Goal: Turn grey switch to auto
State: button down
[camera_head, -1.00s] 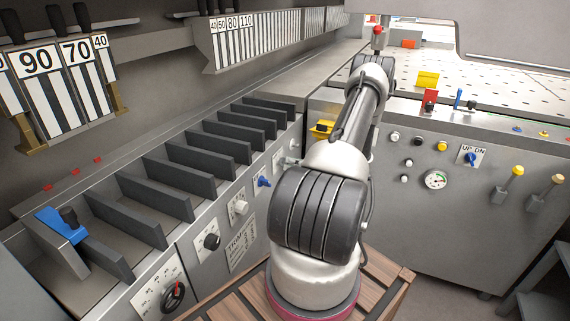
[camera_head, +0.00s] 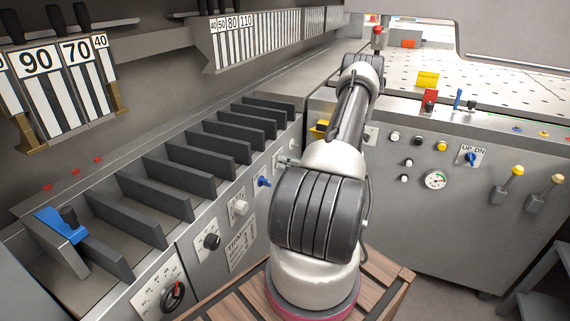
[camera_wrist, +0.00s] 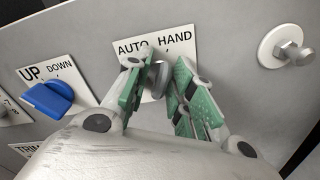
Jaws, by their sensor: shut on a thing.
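The grey switch (camera_wrist: 160,80) sits on a white plate (camera_wrist: 183,36) marked AUTO on the left and HAND on the right, in the wrist view. My gripper (camera_wrist: 158,88) has its green-padded fingers on both sides of the switch and is shut on it. The fingers hide part of the knob and the lower plate. In the head view, my arm hides most of the gripper.
A blue switch (camera_wrist: 47,98) marked UP and DOWN is left of the gripper; it also shows in the head view (camera_head: 264,182). A metal bolt (camera_wrist: 292,53) sticks out at the right. Black dividers (camera_head: 153,218) line the cabinet top. A control panel (camera_head: 455,215) stands at the right.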

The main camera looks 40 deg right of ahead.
jog(key=n, duration=0.5)
jog(key=shift+n, duration=0.3)
jog(key=n, duration=0.5)
jog(key=shift+n, duration=0.4)
jog(key=c, duration=1.6)
grip_release()
jog(key=shift+o, duration=0.2)
jog(key=shift+s+d, duration=0.1)
jog(key=shift+s, duration=0.05)
jog(key=v, duration=1.1)
jog(key=shift+s+d, duration=0.15)
jog(key=shift+s, duration=0.2)
jog(key=shift+f, duration=0.1)
